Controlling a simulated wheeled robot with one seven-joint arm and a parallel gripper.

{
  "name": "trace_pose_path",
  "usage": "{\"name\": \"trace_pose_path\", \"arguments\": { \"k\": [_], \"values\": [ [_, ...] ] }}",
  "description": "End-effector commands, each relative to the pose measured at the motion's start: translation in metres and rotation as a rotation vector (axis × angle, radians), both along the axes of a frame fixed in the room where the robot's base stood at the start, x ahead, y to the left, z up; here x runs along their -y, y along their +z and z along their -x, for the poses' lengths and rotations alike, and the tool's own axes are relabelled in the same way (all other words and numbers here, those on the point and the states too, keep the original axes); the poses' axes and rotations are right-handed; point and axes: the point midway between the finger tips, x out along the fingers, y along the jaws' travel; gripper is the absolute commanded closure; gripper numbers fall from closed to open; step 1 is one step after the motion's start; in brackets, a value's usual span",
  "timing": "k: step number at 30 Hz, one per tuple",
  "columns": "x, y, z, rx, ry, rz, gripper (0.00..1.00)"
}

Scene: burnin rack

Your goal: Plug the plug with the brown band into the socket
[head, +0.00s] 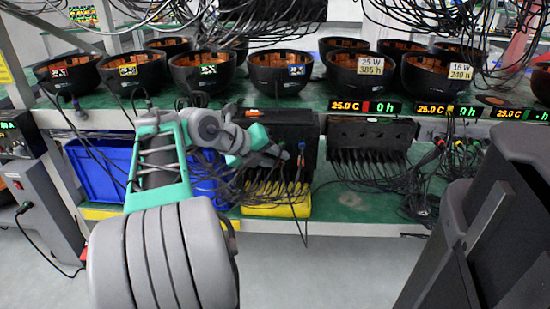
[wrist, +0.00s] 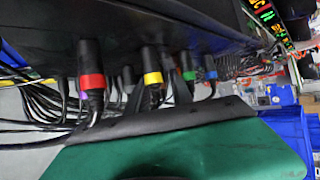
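No brown band can be made out in either view. In the wrist view, black plugs with a red band (wrist: 91,82), a yellow band (wrist: 153,78), a green band (wrist: 189,75) and a blue band (wrist: 211,74) hang in a row under a dark box. My gripper (wrist: 157,92) has two dark fingers standing apart, with the yellow-banded plug showing between them; whether they touch it is unclear. In the head view my gripper (head: 277,154) is at the front of the left black box (head: 290,128). The target socket cannot be identified.
A second black box (head: 372,132) with many cables stands to the right. Blue bins (head: 100,172) sit at the left and a yellow block (head: 275,209) lies below the cables. Black bowls (head: 281,72) line the upper shelf. Loose cables crowd my gripper.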

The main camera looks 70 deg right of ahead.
Motion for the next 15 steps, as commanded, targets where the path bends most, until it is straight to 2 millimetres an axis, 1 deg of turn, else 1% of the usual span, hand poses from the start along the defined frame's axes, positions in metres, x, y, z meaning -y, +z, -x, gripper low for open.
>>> {"name": "trace_pose_path", "arguments": {
  "k": [4, 10, 12, 15],
  "values": [
    [-0.01, 0.013, -0.008, 0.001, 0.004, 0.001, 0.62],
    [-0.037, 0.041, -0.027, 0.002, 0.006, 0.002, 0.62],
    [-0.044, 0.046, -0.031, 0.001, 0.004, 0.001, 0.62],
    [-0.05, 0.049, -0.034, 0.002, 0.0, 0.001, 0.62]
  ]
}}
